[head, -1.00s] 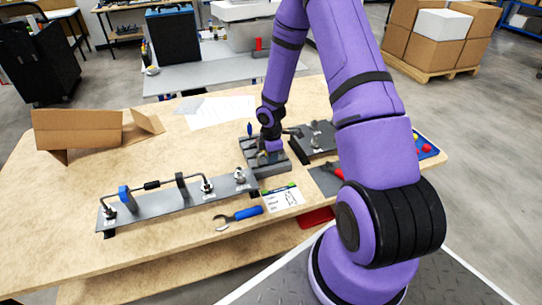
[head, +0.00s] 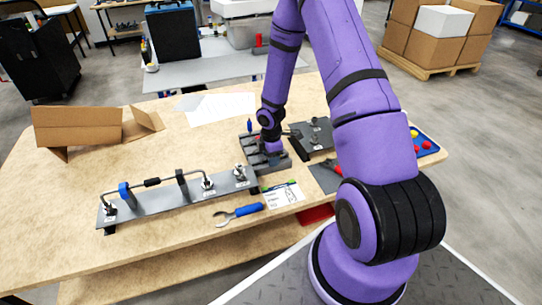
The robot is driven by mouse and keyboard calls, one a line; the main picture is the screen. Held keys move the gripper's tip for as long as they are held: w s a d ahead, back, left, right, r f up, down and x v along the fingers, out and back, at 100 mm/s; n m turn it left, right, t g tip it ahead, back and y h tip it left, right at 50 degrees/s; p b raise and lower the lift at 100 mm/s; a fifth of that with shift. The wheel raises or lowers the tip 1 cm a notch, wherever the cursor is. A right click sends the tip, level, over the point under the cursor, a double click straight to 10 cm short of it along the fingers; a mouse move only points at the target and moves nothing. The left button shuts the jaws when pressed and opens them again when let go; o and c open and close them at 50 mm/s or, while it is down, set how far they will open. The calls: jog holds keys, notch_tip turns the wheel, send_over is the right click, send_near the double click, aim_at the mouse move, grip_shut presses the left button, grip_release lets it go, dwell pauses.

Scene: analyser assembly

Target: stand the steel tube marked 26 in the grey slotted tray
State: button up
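The grey slotted tray (head: 281,164) lies on the wooden table, just right of the long grey plate. My gripper (head: 272,151) points down at the tray, low over its right part. Its fingers are too small and hidden to tell whether they are open or shut, or whether they hold anything. I cannot make out a steel tube marked 26 or read any such mark. A small blue upright piece (head: 250,127) shows at the tray's far end.
A long grey plate (head: 158,204) carries a bent steel tube (head: 137,187) on fittings. A blue-handled wrench (head: 240,213) and a white card (head: 285,196) lie in front. A dark plate (head: 317,137) stands right of the tray; an open cardboard box (head: 78,128) is at left.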

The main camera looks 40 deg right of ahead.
notch_tip(320, 180, up, 11)
jog(key=shift+f, duration=0.1)
dwell(0.7)
dwell(0.6)
jog(key=s+a+r+m+t+h, duration=0.1)
jog(key=s+a+r+m, duration=0.15)
jog(key=r, duration=0.55)
jog(key=s+a+r+m+h, duration=0.1)
jog(key=s+r+m, duration=0.15)
jog(key=r, duration=0.65)
jog(key=s+a+r+m+t, duration=0.1)
jog(key=s+a+r+m, duration=0.15)
jog(key=r, duration=0.55)
jog(key=s+a+r+m+t+y, duration=0.1)
jog(key=s+a+r+m, duration=0.2)
jog(key=s, duration=0.6)
jog(key=s+a+r+m+t+y, duration=0.1)
jog(key=s+a+r+m, duration=0.3)
jog(key=s+r, duration=0.4)
jog(key=shift+s+r+t, duration=0.25)
jog(key=shift+s+t, duration=0.35)
jog(key=shift+s, duration=0.4)
